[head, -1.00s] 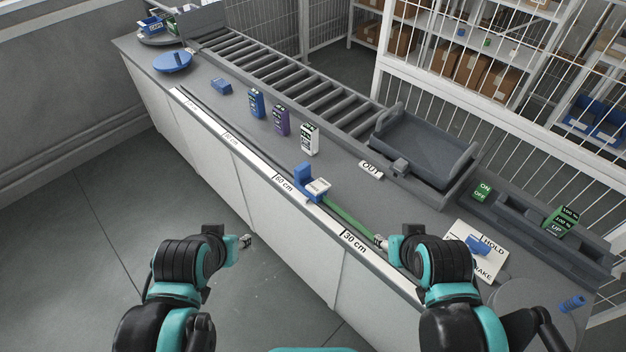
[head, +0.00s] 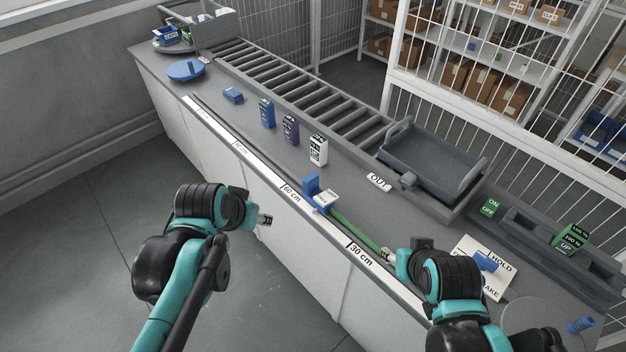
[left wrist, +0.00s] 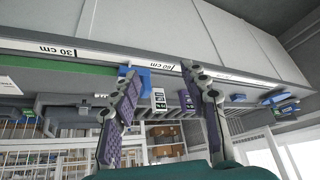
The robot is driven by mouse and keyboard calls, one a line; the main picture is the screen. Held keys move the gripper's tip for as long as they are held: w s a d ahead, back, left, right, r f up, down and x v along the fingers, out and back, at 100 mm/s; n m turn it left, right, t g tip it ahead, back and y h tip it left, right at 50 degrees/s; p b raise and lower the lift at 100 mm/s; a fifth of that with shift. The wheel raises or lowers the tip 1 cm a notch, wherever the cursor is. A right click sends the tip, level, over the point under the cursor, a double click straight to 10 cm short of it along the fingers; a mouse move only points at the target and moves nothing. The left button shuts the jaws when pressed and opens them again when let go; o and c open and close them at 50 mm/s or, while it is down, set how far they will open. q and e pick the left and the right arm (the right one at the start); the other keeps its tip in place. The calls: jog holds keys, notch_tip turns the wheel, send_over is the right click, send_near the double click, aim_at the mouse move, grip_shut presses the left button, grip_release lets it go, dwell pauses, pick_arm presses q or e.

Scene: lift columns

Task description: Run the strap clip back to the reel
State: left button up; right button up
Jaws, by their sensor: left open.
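The blue strap clip (head: 311,184) stands on the counter's front rail near the 60 cm mark, with a white tagged block (head: 326,197) beside it. A green strap (head: 352,230) runs from there along the rail past the 30 cm mark toward my right gripper (head: 388,254). That gripper is at the strap's right end; its jaws are too small to read. My left gripper (head: 267,220) is open and empty, in front of the counter and apart from the clip. In the left wrist view the clip (left wrist: 140,73) is partly behind one finger. I cannot make out the reel.
Blue, purple and white boxes (head: 290,130) stand behind the rail. A grey tray (head: 430,165) sits at the roller conveyor's end. A HOLD/BRAKE plate (head: 493,283) with a blue lever is partly hidden by my right arm. The floor left of the counter is clear.

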pick_arm(q)
jog(key=w+d+m+g+h, duration=0.1)
jog(key=w+d+m, duration=0.25)
jog(key=w, duration=0.75)
jog(key=m+g+h+p, duration=0.1)
jog(key=m+g, duration=0.1)
jog(key=m, duration=0.1)
send_over(311, 178)
jog(key=s+a, duration=0.2)
notch_tip(311, 178, down, 5)
jog(key=b+x, duration=0.2)
jog(key=x, duration=0.5)
jog(key=shift+w+d+f, duration=0.15)
jog(key=shift+w, duration=0.05)
grip_shut()
